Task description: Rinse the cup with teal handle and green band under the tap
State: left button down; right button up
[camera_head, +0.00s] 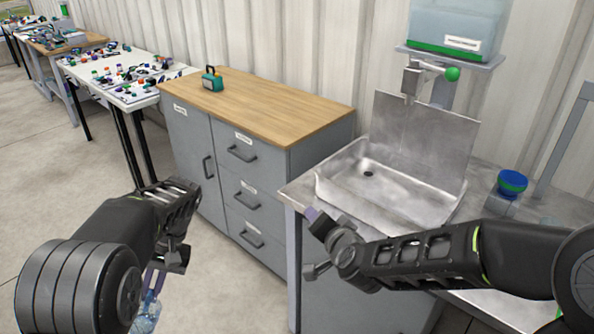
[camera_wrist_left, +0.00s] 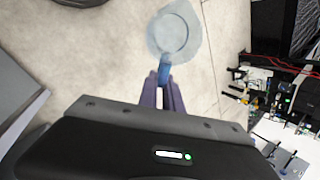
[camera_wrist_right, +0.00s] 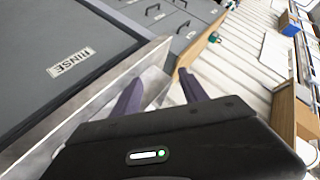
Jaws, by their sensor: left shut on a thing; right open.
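My left gripper (camera_head: 156,278) is shut on the blue handle of a see-through, bluish cup (camera_head: 146,313), held low over the floor at the bottom left. In the left wrist view the cup (camera_wrist_left: 176,34) lies beyond the fingertips, its handle (camera_wrist_left: 163,73) between them; I see no green band on it. The tap (camera_head: 411,80), with a green ball knob (camera_head: 452,74), is above the metal sink (camera_head: 352,190), which looks empty. My right gripper (camera_head: 314,240) is open and empty at the sink counter's front left edge; its fingers (camera_wrist_right: 160,88) show apart in the right wrist view.
A blue bowl-like thing with a green band (camera_head: 511,182) stands right of the sink. A water tank (camera_head: 458,25) sits above the tap. Cluttered tables are at the back left; open floor is left.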

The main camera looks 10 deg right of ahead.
jog(key=s+a+f+n+g+y, duration=0.2)
jog(key=s+a+f+n+g, duration=0.3)
jog(key=f, duration=0.7)
jog(key=s+a+f+g+y, duration=0.1)
jog(key=s+a+f, duration=0.2)
jog(key=s+f, duration=0.55)
jog(key=s+a+f+n+g, duration=0.1)
jog(key=s+a+f+g, duration=0.1)
jog(key=s+f, duration=0.6)
jog(key=s+a+f+n+g+y, duration=0.1)
jog(key=s+a+f+g, duration=0.1)
jog(key=s+f+g, duration=0.2)
jog(key=s+f, duration=0.3)
jog(key=s, duration=0.1)
jog(key=shift+a+f+n, duration=0.2)
jog(key=shift+f+n, duration=0.2)
jog(key=shift+c, duration=0.5)
